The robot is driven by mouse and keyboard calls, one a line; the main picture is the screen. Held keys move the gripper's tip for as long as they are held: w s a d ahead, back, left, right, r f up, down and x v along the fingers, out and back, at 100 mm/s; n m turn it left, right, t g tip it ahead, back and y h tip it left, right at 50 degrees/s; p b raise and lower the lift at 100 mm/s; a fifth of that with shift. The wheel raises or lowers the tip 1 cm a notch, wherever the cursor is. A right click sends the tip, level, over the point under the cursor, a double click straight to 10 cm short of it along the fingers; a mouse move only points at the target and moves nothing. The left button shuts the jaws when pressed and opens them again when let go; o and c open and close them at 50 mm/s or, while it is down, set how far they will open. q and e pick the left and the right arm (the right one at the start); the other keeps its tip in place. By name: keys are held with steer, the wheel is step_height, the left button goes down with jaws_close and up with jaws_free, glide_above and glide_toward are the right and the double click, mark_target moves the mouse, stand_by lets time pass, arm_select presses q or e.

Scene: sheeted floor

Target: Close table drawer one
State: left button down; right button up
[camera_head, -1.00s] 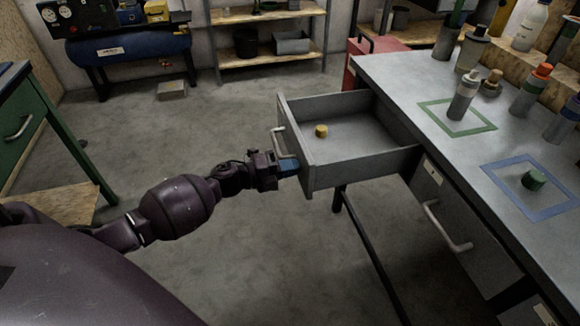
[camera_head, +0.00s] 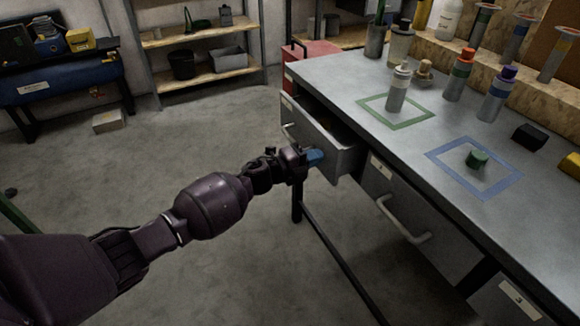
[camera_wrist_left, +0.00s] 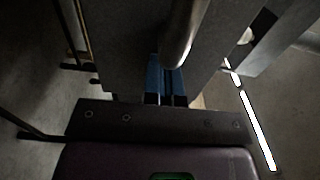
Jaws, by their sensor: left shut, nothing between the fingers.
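The table drawer (camera_head: 318,136) under the grey workbench top (camera_head: 345,78) is partly open, with only a short stretch of its inside showing. Its handle (camera_head: 287,131) is on the front panel, and it also shows in the left wrist view (camera_wrist_left: 183,38). My left gripper (camera_head: 316,157), with blue fingertips, is shut and empty at the near end of the drawer front. In the left wrist view the shut fingers (camera_wrist_left: 166,78) are at the drawer front, beside the handle. Whether they press on it is hard to tell. My right gripper is not in view.
A second drawer with a handle (camera_head: 404,219) is shut to the right. On the bench stand several bottles, a green square outline (camera_head: 396,124), a blue outline (camera_head: 440,151) and a green cap (camera_head: 477,158). A red cabinet (camera_head: 300,62) stands behind.

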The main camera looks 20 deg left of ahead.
arm_select(q)
steer(key=b+x, duration=0.1)
steer(key=x, duration=0.5)
steer(key=shift+w+d+f, duration=0.15)
steer(key=shift+w+d, duration=0.05)
steer(key=shift+w, duration=0.05)
steer(key=shift+w+d, duration=0.1)
steer(key=shift+r, duration=0.3)
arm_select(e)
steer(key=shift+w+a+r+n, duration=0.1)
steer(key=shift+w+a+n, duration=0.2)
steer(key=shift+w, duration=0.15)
